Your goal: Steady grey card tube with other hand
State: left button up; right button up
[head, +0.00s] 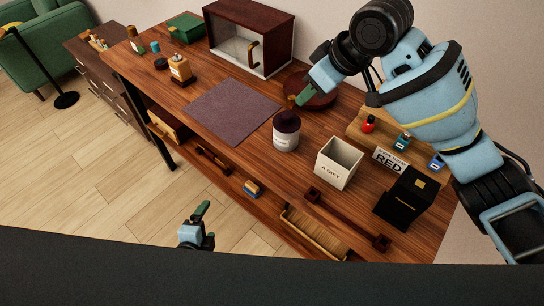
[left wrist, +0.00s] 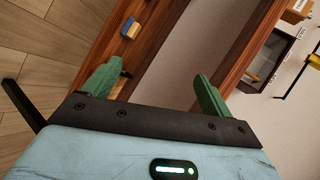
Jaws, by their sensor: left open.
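A pale grey tube (head: 286,138) with a dark lid and a small label stands upright on the wooden table; it looks like the grey card tube. My right gripper (head: 303,98) reaches down from the upper right, just above and behind the tube, over a dark red round tray (head: 322,92). A small brown bit (head: 292,101) shows by its green fingertips; I cannot tell whether it is held. My left gripper (head: 200,212) is low in front of the table, away from the tube. The left wrist view shows its green fingers (left wrist: 155,88) apart with nothing between them.
A grey open box (head: 339,163), a black box (head: 405,198) and a RED sign (head: 389,161) stand to the right. A purple mat (head: 233,112) lies left of the tube. The table's front edge and a lower shelf with a blue-yellow item (head: 252,189) lie near my left gripper.

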aim_at(289, 125)
pick_arm(q)
jog(key=w+d+r+m+t, duration=0.1)
jog(key=w+r+m, duration=0.3)
jog(key=w+m, duration=0.1)
jog(key=w+d+r+m+t, duration=0.2)
jog(key=w+r+m, duration=0.2)
jog(key=r+m, duration=0.1)
jog(key=w+d+r+m+t, duration=0.1)
jog(key=w+r+m+t, duration=0.1)
jog(key=w+r+m, duration=0.3)
jog(key=shift+w+d+r+m, duration=0.25)
jog(key=shift+w+d+m, duration=0.05)
jog(key=shift+m, duration=0.2)
jog(key=d, duration=0.1)
jog(key=d+m, duration=0.1)
jog(key=d+m+h, duration=0.1)
jog(key=shift+s+d+r+t, duration=0.15)
jog(key=shift+d+r+t, duration=0.1)
jog(key=shift+r+t, duration=0.05)
jog(key=s+d+m+h, duration=0.1)
jog(key=d, duration=0.1)
jog(key=s+d+m+h, duration=0.1)
jog(key=d, duration=0.2)
jog(key=s+d+m+h, duration=0.1)
jog(key=d, duration=0.2)
jog(key=shift+d+m+h, duration=0.2)
jog(key=shift+m+h, duration=0.1)
jog(key=shift+m, duration=0.1)
jog(key=x, duration=1.2)
jog(key=shift+c, duration=0.5)
